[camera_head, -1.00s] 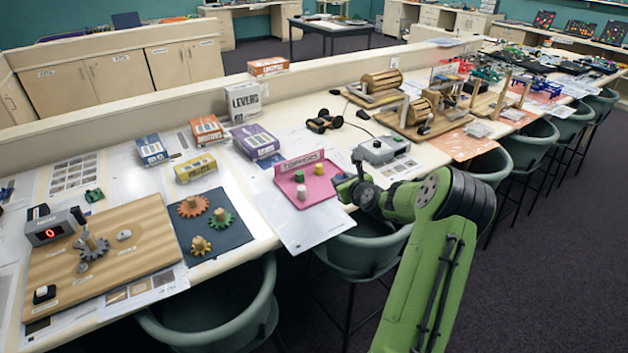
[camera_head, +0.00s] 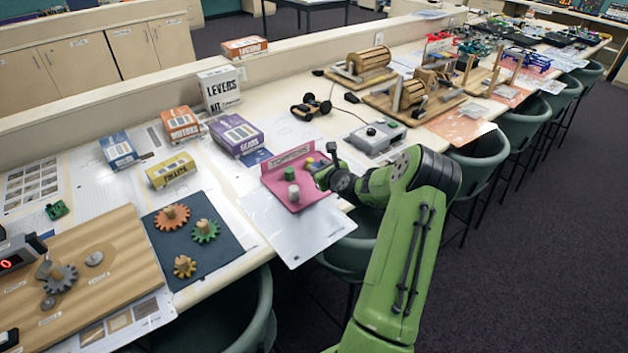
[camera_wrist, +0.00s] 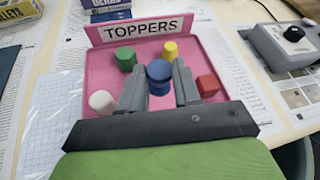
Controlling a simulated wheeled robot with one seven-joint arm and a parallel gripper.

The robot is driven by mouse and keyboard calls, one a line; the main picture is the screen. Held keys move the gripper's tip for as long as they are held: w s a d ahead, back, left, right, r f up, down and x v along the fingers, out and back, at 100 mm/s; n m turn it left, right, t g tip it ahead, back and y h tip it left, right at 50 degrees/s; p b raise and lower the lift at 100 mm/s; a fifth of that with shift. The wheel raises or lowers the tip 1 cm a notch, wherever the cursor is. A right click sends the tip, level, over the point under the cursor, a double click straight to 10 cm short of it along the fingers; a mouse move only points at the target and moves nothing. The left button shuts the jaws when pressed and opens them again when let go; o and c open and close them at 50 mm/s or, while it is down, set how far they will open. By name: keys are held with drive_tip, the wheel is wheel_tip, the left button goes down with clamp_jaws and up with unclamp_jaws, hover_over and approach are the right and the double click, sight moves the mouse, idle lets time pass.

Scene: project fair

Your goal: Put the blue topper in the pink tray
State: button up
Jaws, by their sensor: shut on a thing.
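The pink tray (camera_head: 311,205) has an upright back panel reading TOPPERS (camera_wrist: 143,29) and lies on the bench. My gripper (camera_wrist: 158,82) is shut on the blue topper (camera_wrist: 158,70), which sits between its two grey fingers. In the wrist view they are over the tray's middle; I cannot tell whether the topper touches its floor. A green topper (camera_wrist: 125,58), a white topper (camera_wrist: 101,102), a yellow topper (camera_wrist: 170,49) and a red topper (camera_wrist: 208,85) are around the fingers in the tray. In the head view my gripper (camera_head: 322,172) hides the blue and red toppers.
A grey control box (camera_head: 377,137) stands right of the tray. A clear sheet (camera_head: 295,230) lies in front of it. A dark mat (camera_head: 205,245) with gears is at the left, and a purple box (camera_head: 237,136) is behind. Green chairs (camera_head: 480,165) line the bench's front edge.

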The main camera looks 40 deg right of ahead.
wheel_tip(320, 180, down, 5)
drive_tip(key=shift+w+b, duration=0.1)
drive_tip(key=shift+b, duration=0.2)
drive_tip(key=shift+f, duration=0.1)
drive_tip(key=o, duration=1)
